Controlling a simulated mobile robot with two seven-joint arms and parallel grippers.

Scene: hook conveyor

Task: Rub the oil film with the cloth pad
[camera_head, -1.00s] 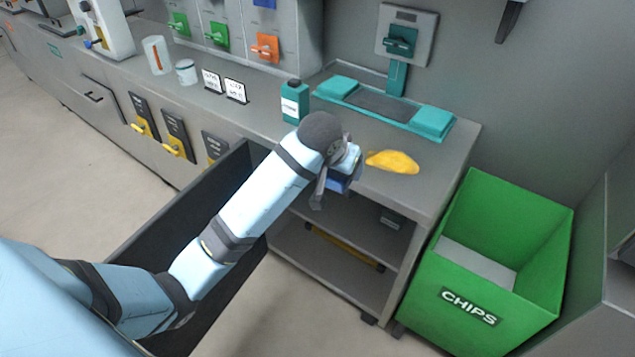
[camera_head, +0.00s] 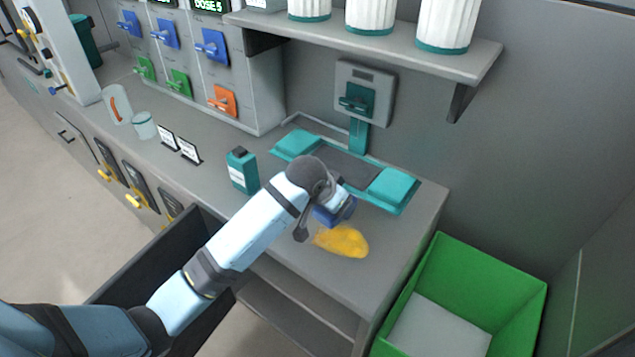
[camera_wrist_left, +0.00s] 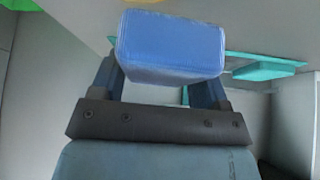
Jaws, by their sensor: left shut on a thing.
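The oil film is a yellow patch (camera_head: 343,241) on the grey bench top, near the front right part of the bench. My left gripper (camera_wrist_left: 165,75) is shut on the blue cloth pad (camera_wrist_left: 172,42), which fills the space between the fingers in the left wrist view. In the head view the pad (camera_head: 337,212) shows just above and beside the upper left edge of the yellow patch. I cannot tell whether it touches the bench. My wrist hides part of the pad and the patch's left side. My right gripper is not in view.
A teal-ended scale-like device (camera_head: 392,188) lies behind the patch. A teal bottle (camera_head: 242,171) stands to the left. A green bin (camera_head: 461,290) is at the right, and an open dark drawer (camera_head: 150,253) is below my arm. A shelf (camera_head: 400,43) hangs above.

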